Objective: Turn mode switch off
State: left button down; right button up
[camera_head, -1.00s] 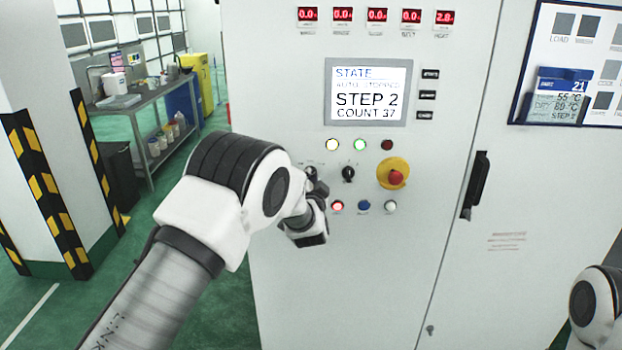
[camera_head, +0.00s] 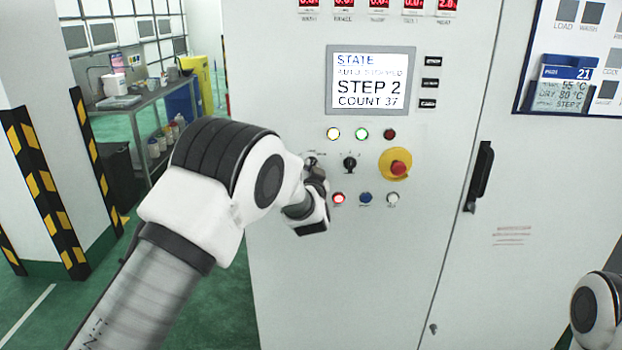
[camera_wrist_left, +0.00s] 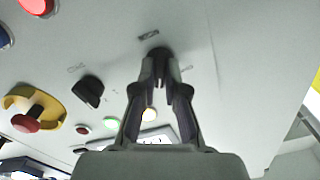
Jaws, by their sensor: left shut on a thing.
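The mode switch is a black rotary knob (camera_head: 311,161) at the left of the panel's switch row. It also shows in the left wrist view as a dark knob (camera_wrist_left: 160,51) between my fingertips. My left gripper (camera_wrist_left: 160,75) is shut on this knob. In the head view my left gripper (camera_head: 316,176) is mostly hidden by my own wrist. The knob's angle and label are too covered or small to read. The screen (camera_head: 370,80) shows STATE, a blurred line that seems to say AUTO STOPPED, STEP 2 and COUNT 37. My right gripper is out of view.
A second black knob (camera_head: 350,164) sits just right of the gripped one. The red emergency button (camera_head: 398,168) on yellow is further right. Lamps (camera_head: 361,134) are above, and a lit red button (camera_head: 339,198) is close below my gripper. A black door handle (camera_head: 479,175) stands out at right.

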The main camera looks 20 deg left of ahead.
pick_arm(q)
jog(key=shift+f+n+b, duration=0.15)
jog(key=shift+n+b, duration=6.3)
jog(key=shift+n, duration=0.55)
jog(key=c, duration=1.2)
grip_release()
jog(key=shift+s, duration=0.1)
